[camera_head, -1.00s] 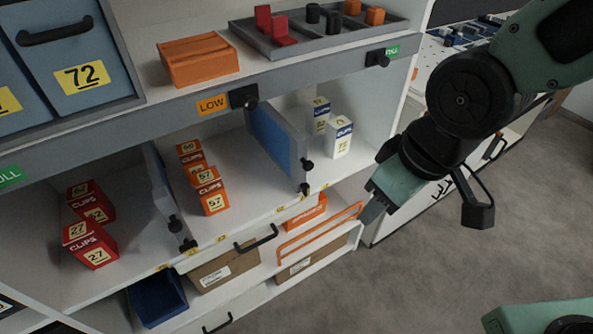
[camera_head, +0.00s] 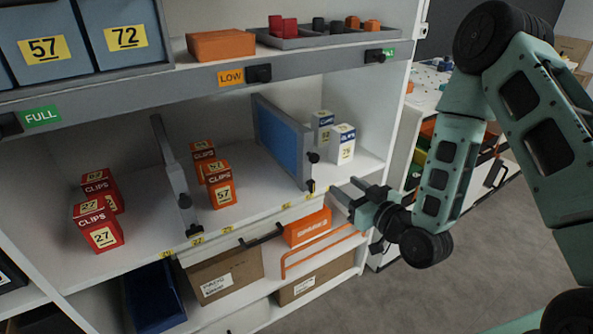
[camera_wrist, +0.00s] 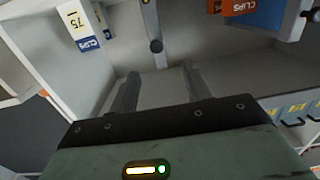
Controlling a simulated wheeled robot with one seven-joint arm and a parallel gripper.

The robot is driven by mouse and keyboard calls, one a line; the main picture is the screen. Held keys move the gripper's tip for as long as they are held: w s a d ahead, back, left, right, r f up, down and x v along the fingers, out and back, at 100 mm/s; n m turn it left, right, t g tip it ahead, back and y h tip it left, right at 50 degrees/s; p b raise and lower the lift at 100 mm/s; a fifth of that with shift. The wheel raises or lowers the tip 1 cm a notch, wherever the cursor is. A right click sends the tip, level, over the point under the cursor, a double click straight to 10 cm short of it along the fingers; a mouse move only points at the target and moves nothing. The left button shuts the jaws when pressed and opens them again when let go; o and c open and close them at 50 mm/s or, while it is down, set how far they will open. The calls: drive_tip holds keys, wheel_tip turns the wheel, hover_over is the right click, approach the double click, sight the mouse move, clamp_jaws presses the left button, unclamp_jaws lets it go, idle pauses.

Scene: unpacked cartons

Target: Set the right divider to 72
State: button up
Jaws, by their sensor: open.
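The right divider (camera_head: 280,145) is an upright blue panel in a grey frame on the middle shelf. It has black knobs on its front edge, one (camera_head: 314,157) higher and one near the shelf lip (camera_head: 310,187). Yellow number labels (camera_head: 285,206) run along the lip, too small to read surely. My gripper (camera_head: 343,190) is open and empty in front of the shelf, just right of the divider's lower knob and apart from it. In the wrist view the divider's grey front edge with a dark knob (camera_wrist: 156,46) lies beyond and between my open fingers (camera_wrist: 160,78).
Blue-and-white clips boxes (camera_head: 342,144) stand right of the divider. Orange clips boxes (camera_head: 221,186) stand between it and the left divider (camera_head: 176,170); red boxes (camera_head: 97,224) are farther left.

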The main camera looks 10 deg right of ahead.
sight(316, 159)
drive_tip(key=shift+t, duration=0.3)
drive_tip(key=b+x, duration=0.2)
drive_tip(key=x, duration=0.3)
drive_tip(key=b+x, duration=0.3)
drive_tip(key=x, duration=0.3)
drive_tip(key=b+x, duration=0.3)
drive_tip(key=x, duration=0.2)
drive_tip(key=shift+w+d+f, duration=0.1)
drive_tip(key=shift+w+d, duration=0.05)
drive_tip(key=shift+w, duration=0.3)
